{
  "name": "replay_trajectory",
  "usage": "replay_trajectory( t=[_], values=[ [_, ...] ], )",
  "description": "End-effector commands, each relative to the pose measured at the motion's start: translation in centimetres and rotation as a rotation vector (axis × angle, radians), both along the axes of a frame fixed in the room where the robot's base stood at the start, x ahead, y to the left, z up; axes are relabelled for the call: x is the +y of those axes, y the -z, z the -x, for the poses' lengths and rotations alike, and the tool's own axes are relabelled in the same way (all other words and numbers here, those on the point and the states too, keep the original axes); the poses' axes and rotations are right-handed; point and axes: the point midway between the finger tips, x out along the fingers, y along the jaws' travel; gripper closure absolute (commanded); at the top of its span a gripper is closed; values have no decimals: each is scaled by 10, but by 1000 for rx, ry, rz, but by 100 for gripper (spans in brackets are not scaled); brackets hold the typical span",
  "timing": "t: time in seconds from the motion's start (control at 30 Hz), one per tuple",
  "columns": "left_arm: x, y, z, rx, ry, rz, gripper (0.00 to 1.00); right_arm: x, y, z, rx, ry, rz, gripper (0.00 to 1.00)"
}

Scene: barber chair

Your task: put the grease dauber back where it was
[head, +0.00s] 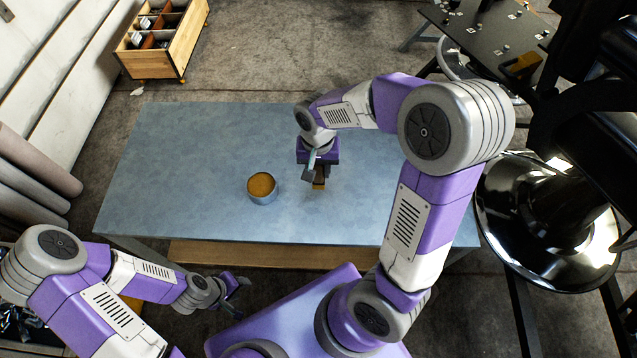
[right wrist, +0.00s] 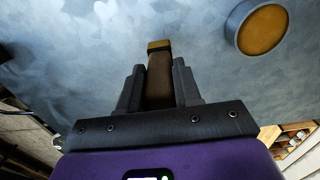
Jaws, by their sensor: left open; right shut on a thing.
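My right gripper (head: 314,176) is over the blue-grey table (head: 200,140), shut on the grease dauber (head: 319,184). In the right wrist view the dauber (right wrist: 159,75) is a brown piece with an amber end, standing out between the two dark fingers (right wrist: 159,88). I cannot tell whether its tip touches the table. A round metal tin (head: 263,197) with amber grease stands on the table to the left of the gripper, apart from it. The tin also shows at the upper right of the right wrist view (right wrist: 238,32). My left gripper (head: 240,290) is open and empty, low in front of the table.
A wooden crate with compartments (head: 165,45) stands on the floor at the back left. A dark table with small parts (head: 490,35) is at the back right. A shiny round chair base (head: 500,230) stands close on the right. The table's left half is clear.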

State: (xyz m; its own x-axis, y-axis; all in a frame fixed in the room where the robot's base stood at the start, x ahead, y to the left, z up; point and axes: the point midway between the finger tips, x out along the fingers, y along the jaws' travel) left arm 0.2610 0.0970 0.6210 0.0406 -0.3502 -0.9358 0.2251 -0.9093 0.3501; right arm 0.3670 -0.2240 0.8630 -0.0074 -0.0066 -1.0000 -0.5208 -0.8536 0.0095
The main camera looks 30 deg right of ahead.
Motion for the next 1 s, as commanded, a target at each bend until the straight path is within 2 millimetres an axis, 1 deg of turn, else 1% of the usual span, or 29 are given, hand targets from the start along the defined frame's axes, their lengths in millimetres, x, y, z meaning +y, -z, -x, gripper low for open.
replay_trajectory(
  t=[0.3,0.4,0.6,0.63,0.7,0.77,0.8,1.0],
  values=[
    [0,20,0,0,0,0,57,0,48,1,3,-1,2,100],
    [0,22,0,0,0,0,57,0,53,1,2,-1,2,100],
    [0,21,0,0,0,0,57,0,53,0,2,-1,1,100],
    [0,21,0,0,0,0,57,0,53,1,2,-1,1,64],
    [0,21,0,0,0,0,57,0,53,1,2,-1,2,53],
    [0,21,0,0,0,0,57,0,53,1,2,-1,2,44],
    [0,21,0,0,0,0,57,0,53,1,2,-1,2,41],
    [0,21,0,0,0,0,57,0,52,0,2,-1,1,41]
  ],
)
